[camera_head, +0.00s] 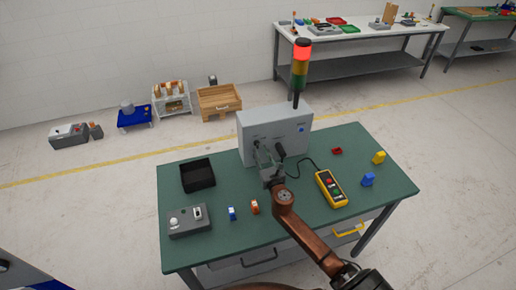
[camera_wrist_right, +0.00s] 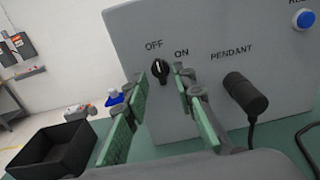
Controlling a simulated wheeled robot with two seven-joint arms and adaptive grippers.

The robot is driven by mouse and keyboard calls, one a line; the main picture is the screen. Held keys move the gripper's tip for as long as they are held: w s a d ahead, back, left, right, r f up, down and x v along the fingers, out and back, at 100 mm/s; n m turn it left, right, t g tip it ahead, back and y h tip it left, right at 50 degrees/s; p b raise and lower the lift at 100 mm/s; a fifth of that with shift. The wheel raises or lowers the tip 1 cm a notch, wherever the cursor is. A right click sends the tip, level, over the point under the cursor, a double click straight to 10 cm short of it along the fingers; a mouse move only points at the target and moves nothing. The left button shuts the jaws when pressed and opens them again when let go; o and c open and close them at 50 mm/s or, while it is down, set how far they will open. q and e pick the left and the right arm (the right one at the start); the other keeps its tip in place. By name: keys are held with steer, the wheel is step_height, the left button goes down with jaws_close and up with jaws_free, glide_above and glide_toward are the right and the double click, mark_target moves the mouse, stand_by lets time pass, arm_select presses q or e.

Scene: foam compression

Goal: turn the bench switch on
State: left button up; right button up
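The bench switch (camera_wrist_right: 159,70) is a small black rotary knob on the front of the grey control box (camera_head: 275,133). OFF and ON labels are printed above it, and the knob looks turned toward OFF. My right gripper (camera_wrist_right: 160,92) is open, with a green-padded finger on each side of the knob in the wrist view. It appears just short of the knob; I cannot tell whether either finger touches it. In the head view my right gripper (camera_head: 270,160) is in front of the box and hides the switch. My left gripper is not in view.
A stack light (camera_head: 301,65) shows red on top. A black pendant plug (camera_wrist_right: 245,92) sticks out right of the switch; its cable runs to a yellow pendant (camera_head: 331,188).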

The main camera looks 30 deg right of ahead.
mark_target(257, 144)
steer(key=x, duration=0.2)
steer(key=shift+w, duration=0.4)
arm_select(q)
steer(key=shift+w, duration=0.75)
arm_select(e)
jaws_close()
